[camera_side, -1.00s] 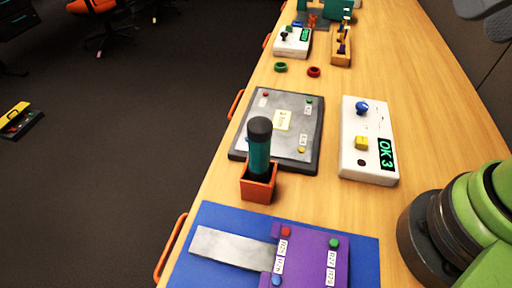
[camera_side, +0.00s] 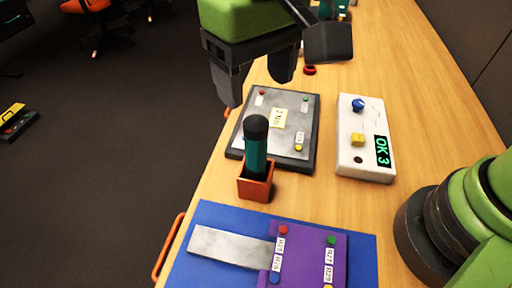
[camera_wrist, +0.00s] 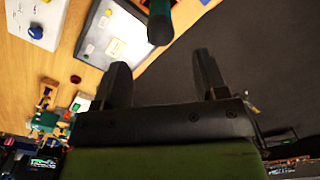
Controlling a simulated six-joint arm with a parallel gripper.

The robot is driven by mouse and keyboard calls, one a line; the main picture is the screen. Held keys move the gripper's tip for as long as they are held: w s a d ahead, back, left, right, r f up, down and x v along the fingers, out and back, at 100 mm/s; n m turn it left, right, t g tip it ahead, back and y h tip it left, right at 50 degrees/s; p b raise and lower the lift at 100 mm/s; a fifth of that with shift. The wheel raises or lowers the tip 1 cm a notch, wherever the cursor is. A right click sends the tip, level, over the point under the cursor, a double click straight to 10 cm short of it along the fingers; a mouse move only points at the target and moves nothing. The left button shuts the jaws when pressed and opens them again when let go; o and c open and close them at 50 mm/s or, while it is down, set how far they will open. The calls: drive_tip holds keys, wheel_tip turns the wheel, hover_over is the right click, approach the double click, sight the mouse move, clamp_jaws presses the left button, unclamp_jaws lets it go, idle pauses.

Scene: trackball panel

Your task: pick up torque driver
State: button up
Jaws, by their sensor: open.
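The torque driver (camera_side: 255,150) has a teal handle with a black cap and stands upright in a small orange-brown holder (camera_side: 256,187) near the table's left edge. In the wrist view the driver's dark cap and teal handle (camera_wrist: 160,22) show at the top, ahead of and between the fingers. My gripper (camera_side: 255,90) is open and empty, above and behind the driver in the side view, apart from it. Its two fingers also show spread in the wrist view (camera_wrist: 163,75).
A grey panel (camera_side: 258,110) on a dark base lies just behind the holder. A blue mat (camera_side: 205,270) with a purple block (camera_side: 305,258) lies in front.

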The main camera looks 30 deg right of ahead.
sight(255, 120)
wheel_tip(255, 120, down, 10)
drive_tip(key=shift+r, duration=0.1)
idle(0.4)
drive_tip(key=c, duration=1)
